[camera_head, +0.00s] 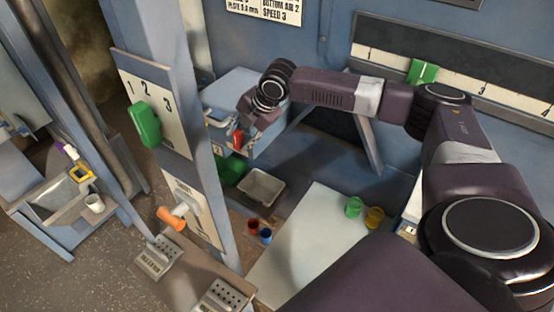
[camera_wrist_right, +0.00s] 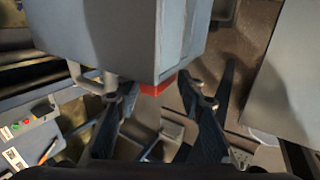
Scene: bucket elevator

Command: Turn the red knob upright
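The red knob (camera_head: 238,139) shows as a small red piece on the front of the blue box (camera_head: 238,90), partly hidden by my right gripper. In the right wrist view, a red piece (camera_wrist_right: 157,84) sticks out under the lower edge of the blue box. My right gripper (camera_wrist_right: 157,103) is open, with one finger on each side of that red piece and visible space between. I cannot tell whether a finger touches it. How far the knob is turned cannot be made out. My left gripper is not in view.
A blue post carries a numbered plate with a green handle (camera_head: 145,124) and an orange-tipped lever (camera_head: 171,219). A grey bin (camera_head: 260,187) stands below the box. A pale table (camera_head: 308,240) has green and yellow cups. A grey bent handle (camera_wrist_right: 90,80) is beside the left finger.

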